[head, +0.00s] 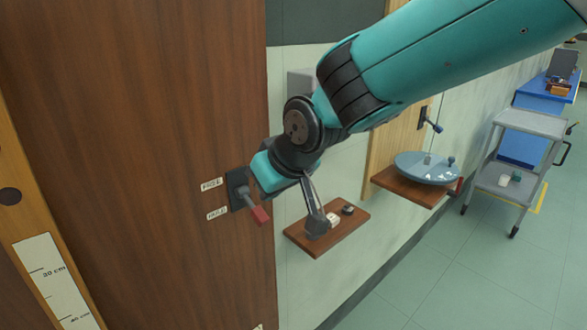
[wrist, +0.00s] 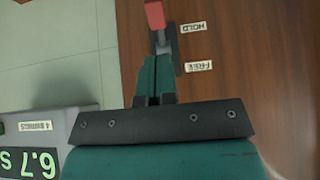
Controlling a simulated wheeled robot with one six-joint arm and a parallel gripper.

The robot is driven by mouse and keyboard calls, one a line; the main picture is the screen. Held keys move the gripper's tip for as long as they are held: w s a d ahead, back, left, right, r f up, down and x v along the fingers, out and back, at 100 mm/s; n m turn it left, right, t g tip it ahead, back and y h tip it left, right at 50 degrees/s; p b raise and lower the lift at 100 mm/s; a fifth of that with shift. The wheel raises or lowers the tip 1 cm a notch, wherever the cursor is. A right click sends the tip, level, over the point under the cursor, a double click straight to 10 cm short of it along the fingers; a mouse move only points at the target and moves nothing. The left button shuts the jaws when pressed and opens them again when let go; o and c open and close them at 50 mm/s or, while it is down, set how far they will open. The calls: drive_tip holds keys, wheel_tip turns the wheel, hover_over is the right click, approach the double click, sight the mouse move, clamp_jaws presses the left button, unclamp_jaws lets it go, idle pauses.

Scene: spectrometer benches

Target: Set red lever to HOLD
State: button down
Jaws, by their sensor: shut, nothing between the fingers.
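The red lever (head: 259,214) is mounted on a dark plate (head: 235,187) at the right edge of a brown wooden panel. Its red handle slants down and right, level with the lower label HOLD (head: 217,213); the label FREE (head: 211,184) is above. In the upside-down wrist view the red handle (wrist: 155,14) lies at the top, on the HOLD label's (wrist: 194,27) side; the FREE label (wrist: 198,66) is lower. My gripper (wrist: 154,60) is shut and empty, its teal fingertips close to the lever's grey stem. I cannot tell whether they touch. My wrist hides the fingertips in the head view.
A small wooden shelf (head: 335,238) with small items is just right of the panel. Farther right are a shelf with a blue round dish (head: 427,168) and a grey cart (head: 533,122). A display box reading 6.7 s (wrist: 30,150) shows in the wrist view.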

drive_tip(key=s+d+r+b, duration=0.2)
drive_tip(key=s+d+r, duration=0.3)
drive_tip(key=s+r, duration=0.2)
drive_tip(key=shift+d+b, duration=0.15)
drive_tip(key=shift+b, duration=0.15)
drive_tip(key=s+d+f+g, duration=0.3)
drive_tip(key=s+d, duration=0.2)
drive_tip(key=s, duration=0.3)
drive_tip(key=s+d+f+g, duration=0.2)
drive_tip(key=s+d+f, duration=0.1)
drive_tip(key=s+d, duration=0.2)
drive_tip(key=s, duration=0.2)
drive_tip(key=shift+s+f+g, duration=0.4)
